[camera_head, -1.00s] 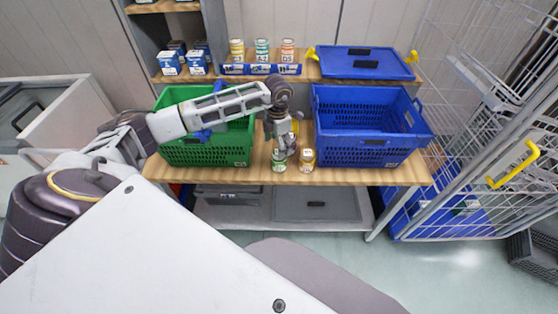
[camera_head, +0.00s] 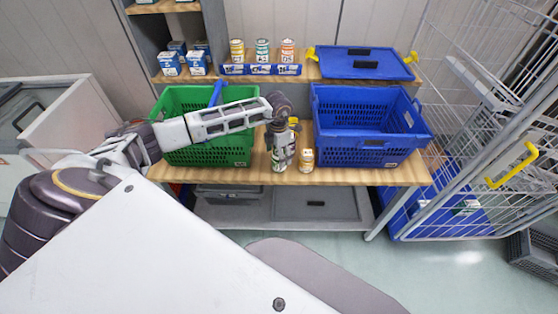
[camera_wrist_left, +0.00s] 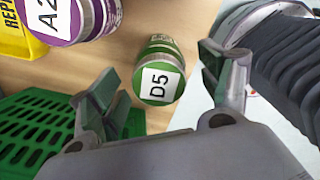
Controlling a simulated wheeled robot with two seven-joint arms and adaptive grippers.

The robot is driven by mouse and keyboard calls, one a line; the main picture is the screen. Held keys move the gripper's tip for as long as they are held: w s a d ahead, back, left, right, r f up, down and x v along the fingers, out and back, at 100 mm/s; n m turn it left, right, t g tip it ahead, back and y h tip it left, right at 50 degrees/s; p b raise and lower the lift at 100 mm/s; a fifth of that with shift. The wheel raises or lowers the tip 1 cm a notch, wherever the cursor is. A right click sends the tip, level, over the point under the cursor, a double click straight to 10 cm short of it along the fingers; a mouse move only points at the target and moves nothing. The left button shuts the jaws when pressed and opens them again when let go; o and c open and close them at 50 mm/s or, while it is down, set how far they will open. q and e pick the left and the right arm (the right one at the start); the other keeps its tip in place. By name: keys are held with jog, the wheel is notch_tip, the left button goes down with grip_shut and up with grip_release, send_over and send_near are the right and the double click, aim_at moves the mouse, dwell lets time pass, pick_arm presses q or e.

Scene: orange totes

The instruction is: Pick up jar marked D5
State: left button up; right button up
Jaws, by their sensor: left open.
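The jar marked D5 (camera_wrist_left: 158,82) has a green lid with a white label and stands on the wooden table. In the left wrist view it sits between the two spread fingers of my left gripper (camera_wrist_left: 157,68), a little ahead of them. In the head view my left gripper (camera_head: 281,156) points down over the jar (camera_head: 279,166), covering most of it. The gripper is open and holds nothing. I cannot tell whether a finger touches the jar. My right gripper does not show.
An orange-yellow jar (camera_head: 306,161) stands close right of D5. A purple jar marked A2 (camera_wrist_left: 82,18) and a yellow sign (camera_wrist_left: 14,38) are nearby. A green crate (camera_head: 240,152) stands left, a blue crate (camera_head: 365,157) right. More jars (camera_head: 262,50) stand on the back shelf.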

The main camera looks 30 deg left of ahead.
pick_arm(q)
jog(key=shift+f, duration=1.8)
jog(key=shift+c, duration=1)
jog(key=c, duration=1.2)
jog(key=shift+o, duration=0.2)
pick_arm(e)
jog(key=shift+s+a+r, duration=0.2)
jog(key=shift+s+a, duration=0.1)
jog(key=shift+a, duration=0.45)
